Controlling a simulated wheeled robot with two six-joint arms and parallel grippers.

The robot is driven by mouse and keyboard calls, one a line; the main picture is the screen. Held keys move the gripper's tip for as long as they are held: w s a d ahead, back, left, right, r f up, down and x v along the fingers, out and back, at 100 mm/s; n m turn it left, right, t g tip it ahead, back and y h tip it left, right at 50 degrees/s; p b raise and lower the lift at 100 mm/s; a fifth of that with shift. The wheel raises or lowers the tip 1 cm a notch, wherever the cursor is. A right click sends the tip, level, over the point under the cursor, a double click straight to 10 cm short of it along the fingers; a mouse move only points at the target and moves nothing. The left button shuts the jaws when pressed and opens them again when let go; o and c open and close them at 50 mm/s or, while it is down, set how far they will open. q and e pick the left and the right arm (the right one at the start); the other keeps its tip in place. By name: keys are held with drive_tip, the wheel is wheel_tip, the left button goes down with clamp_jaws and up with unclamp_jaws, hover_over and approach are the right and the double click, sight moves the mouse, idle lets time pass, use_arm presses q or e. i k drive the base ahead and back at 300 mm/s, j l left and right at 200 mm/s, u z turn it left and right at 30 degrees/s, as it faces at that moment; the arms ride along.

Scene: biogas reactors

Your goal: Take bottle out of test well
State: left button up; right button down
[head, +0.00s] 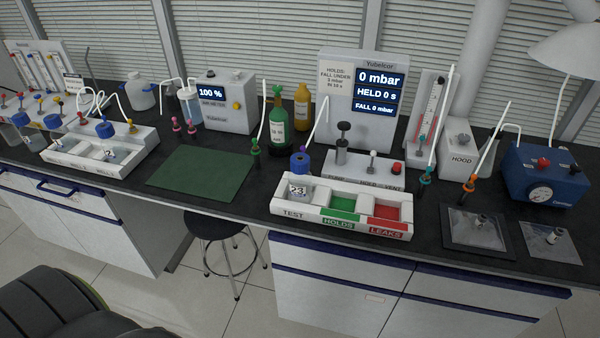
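The bottle (299,184) is a clear jar with a blue cap and a label reading 23. It stands upright in the left compartment of a white tray (292,216), the one marked TEST. The tray's middle compartment, green and marked HOLDS (345,205), looks empty. The right compartment, red and marked LEAKS (387,213), also looks empty. A purple fitting sits by the bottle's cap, and a white tube rises near it. Whether the tube is joined to the cap is too small to tell. Neither of my grippers is in view.
Behind the tray stands a gauge panel (345,90) reading 0 mbar, HELD 0 s. Close behind the tray is a low valve block (350,170). A green bottle (278,125) stands behind left. A green mat (200,172) lies clear at left. A stool (215,225) stands below the counter.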

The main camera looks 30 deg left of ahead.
sight(299, 186)
drive_tip(key=i+l+u, duration=0.1)
drive_tip(key=u, duration=0.25)
drive_tip(key=l+u, duration=0.15)
drive_tip(key=u, duration=0.25)
drive_tip(key=i, duration=0.05)
